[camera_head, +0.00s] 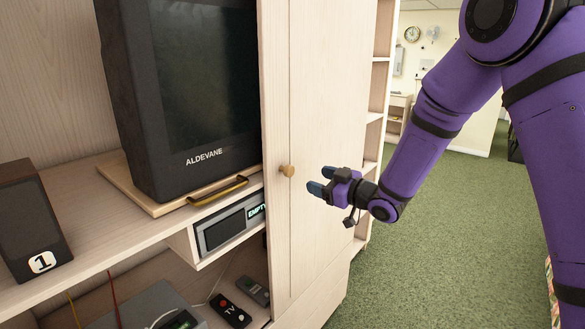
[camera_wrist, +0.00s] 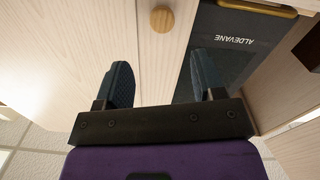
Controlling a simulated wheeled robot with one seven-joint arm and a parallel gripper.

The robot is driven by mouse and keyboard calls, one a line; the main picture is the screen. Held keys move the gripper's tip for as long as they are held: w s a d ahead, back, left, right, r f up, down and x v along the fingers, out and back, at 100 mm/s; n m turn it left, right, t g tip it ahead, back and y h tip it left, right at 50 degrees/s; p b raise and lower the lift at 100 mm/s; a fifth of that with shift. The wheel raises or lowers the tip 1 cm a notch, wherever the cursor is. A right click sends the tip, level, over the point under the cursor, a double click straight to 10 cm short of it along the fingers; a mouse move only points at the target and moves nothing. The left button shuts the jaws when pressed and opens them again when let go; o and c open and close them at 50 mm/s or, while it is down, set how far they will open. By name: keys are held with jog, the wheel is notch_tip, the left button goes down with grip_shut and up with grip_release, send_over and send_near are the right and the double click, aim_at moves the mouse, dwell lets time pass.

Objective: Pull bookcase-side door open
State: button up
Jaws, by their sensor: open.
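The bookcase-side door (camera_head: 325,120) is a tall pale wood panel to the right of the TV, with open bookcase shelves beyond its right side. It looks closed. Its small round wooden knob (camera_head: 287,170) sits near its left edge. My gripper (camera_head: 318,180) is open and empty, just right of the knob and apart from it. In the wrist view, the knob (camera_wrist: 161,19) shows beyond and between the two open fingers (camera_wrist: 160,85); the door (camera_wrist: 95,35) lies behind them.
The black ALDEVANE TV (camera_head: 185,95) stands on a wooden board with a brass handle (camera_head: 218,190). A speaker marked 1 (camera_head: 30,220), a media player (camera_head: 230,225) and remotes (camera_head: 230,310) are on the unit. Bookcase shelves (camera_head: 380,90) stand right of the door. Green carpet (camera_head: 450,230) is clear at right.

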aim_at(291, 172)
jog(key=x, duration=1.1)
jog(key=shift+a+f, duration=0.1)
jog(key=shift+a, duration=0.05)
